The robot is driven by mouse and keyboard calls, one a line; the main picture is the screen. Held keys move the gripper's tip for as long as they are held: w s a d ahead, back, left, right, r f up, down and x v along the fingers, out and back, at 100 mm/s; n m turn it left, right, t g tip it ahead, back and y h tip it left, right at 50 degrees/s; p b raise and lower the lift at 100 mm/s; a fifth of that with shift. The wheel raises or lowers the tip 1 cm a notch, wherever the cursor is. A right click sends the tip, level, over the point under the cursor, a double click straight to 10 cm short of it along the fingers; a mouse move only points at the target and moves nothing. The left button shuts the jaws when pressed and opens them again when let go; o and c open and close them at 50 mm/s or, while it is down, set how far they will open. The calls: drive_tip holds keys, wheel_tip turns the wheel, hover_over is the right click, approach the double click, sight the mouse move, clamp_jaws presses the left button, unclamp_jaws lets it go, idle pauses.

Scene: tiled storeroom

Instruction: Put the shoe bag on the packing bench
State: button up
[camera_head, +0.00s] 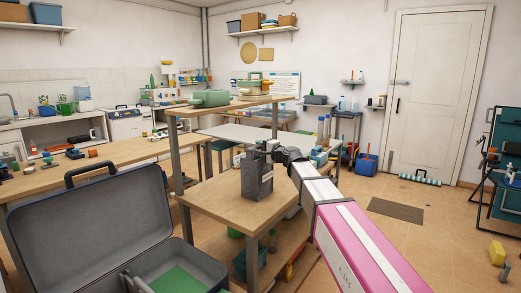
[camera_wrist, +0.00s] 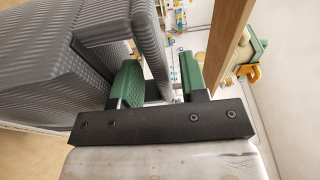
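A dark grey bag (camera_head: 257,182), which looks like the shoe bag, stands upright on the lower wooden top of a bench (camera_head: 215,205) in the middle of the room. My gripper (camera_head: 268,149) is at the bag's top right. In the wrist view the bag shows as a grey ribbed body (camera_wrist: 50,75) at left. My gripper's green fingers (camera_wrist: 160,80) are apart, with a narrow grey upright part of the bag between them. A gap shows between that part and the right finger. Which bench is the packing bench is not certain.
An upper wooden shelf (camera_head: 228,105) on posts rises behind the bag, carrying a green case (camera_head: 210,98). An open suitcase (camera_head: 95,220) fills the front left. A long wooden table (camera_head: 90,166) with small items lies at left. Floor at right is mostly clear around a mat (camera_head: 395,210).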

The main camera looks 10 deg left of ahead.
drive_tip(key=shift+r, duration=0.15)
drive_tip(key=v, duration=1.2)
drive_tip(key=s+d+f+n+g+h, duration=0.1)
drive_tip(key=s+d+f+g+h, duration=0.15)
drive_tip(key=d+f, duration=0.45)
drive_tip(key=s+d+f+n+g+h, duration=0.1)
drive_tip(key=s+d+f+n+h, duration=0.2)
drive_tip(key=f, duration=0.9)
drive_tip(key=s+d+f+g+h, duration=0.1)
drive_tip(key=d+f+g+h, duration=0.1)
drive_tip(key=d+f, duration=0.55)
drive_tip(key=s+d+f+n+g+h, duration=0.2)
drive_tip(key=s+d+f+g+h, duration=0.2)
drive_tip(key=s+d+f+h, duration=0.3)
drive_tip(key=s+d+f, duration=0.5)
drive_tip(key=d+f, duration=0.3)
drive_tip(key=shift+s+d+f+n, duration=0.3)
drive_tip(key=shift+d, duration=0.05)
drive_tip(key=shift+a+h, duration=0.15)
drive_tip(key=shift+h, duration=0.1)
